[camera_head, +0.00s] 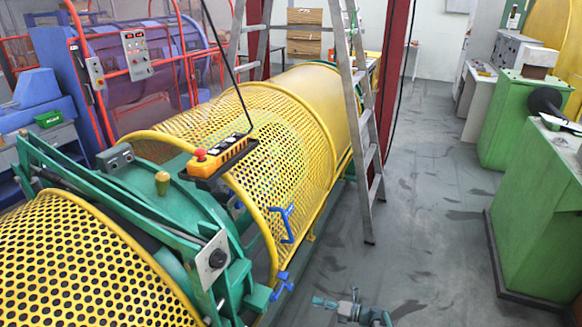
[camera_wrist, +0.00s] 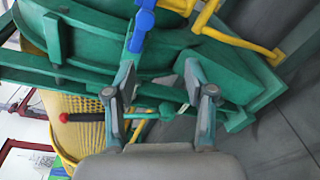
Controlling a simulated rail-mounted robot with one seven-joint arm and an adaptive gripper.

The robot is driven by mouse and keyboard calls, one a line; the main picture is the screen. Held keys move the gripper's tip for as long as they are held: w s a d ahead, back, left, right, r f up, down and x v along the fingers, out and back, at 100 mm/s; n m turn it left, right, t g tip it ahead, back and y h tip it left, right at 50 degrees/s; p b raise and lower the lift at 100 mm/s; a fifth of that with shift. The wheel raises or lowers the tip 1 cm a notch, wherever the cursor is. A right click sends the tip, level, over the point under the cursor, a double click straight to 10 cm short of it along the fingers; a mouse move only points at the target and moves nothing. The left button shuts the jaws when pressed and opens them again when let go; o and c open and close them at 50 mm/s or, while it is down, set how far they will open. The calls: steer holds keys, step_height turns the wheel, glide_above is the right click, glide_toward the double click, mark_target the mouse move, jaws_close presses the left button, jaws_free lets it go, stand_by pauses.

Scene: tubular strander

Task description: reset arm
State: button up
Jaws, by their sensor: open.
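My gripper (camera_wrist: 160,78) is in the middle of the wrist view, its two fingers spread apart with nothing between them. Beyond the fingers are the green frame (camera_wrist: 100,40) of the strander and a blue handle (camera_wrist: 141,25). In the head view my gripper (camera_head: 350,308) shows small at the bottom edge, over the grey floor to the right of the yellow strander guard (camera_head: 300,110). It is apart from the blue clamp (camera_head: 281,286) on the machine's lower edge. Most of my arm is out of view.
An orange pendant control box (camera_head: 219,158) hangs from a cable over the strander. A ladder (camera_head: 356,100) leans by the guard. Green cabinets (camera_head: 535,210) stand on the right. The floor aisle (camera_head: 430,200) between them and the strander is clear.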

steer(key=s+a+f+n+g+h, duration=0.1)
steer(key=s+f+n+g+h, duration=0.3)
steer(key=s+n, duration=0.75)
steer(key=s+f+n+g+h, duration=0.3)
steer(key=s+f+n+g, duration=0.25)
steer(key=s+n, duration=0.55)
steer(key=s+d+n+g+h, duration=0.2)
steer(key=s+n, duration=0.4)
steer(key=s, duration=0.6)
steer(key=s+d+n+g+h, duration=0.2)
steer(key=s+d+n+h, duration=0.2)
steer(key=s, duration=0.8)
steer(key=n+h, duration=0.2)
steer(key=n, duration=0.1)
steer(key=shift+s+d+r+h, duration=0.15)
steer(key=shift+s+r+h, duration=0.1)
steer(key=shift+r+h, duration=0.05)
